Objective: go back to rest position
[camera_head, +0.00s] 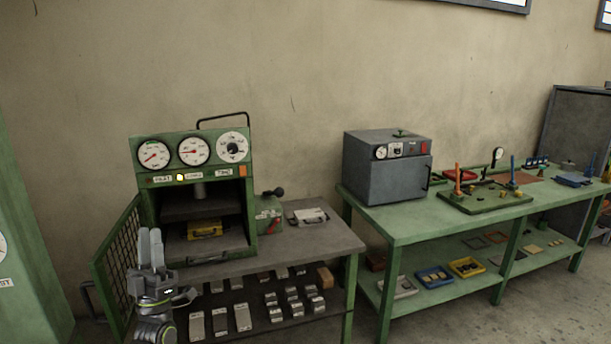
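My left gripper (150,236) is at the lower left, pointing up, in front of the mesh door side of the green press (192,142). Its two grey fingers look close together, and no object shows between them. I cannot tell whether they are fully shut. My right gripper is not in view.
The press has three dials and an open chamber with a yellow block (205,228) inside. Metal blocks lie on the shelf below. A grey oven (388,166) stands on the green bench (410,225) to the right, with a tool board (485,197). Bare floor shows at the lower right.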

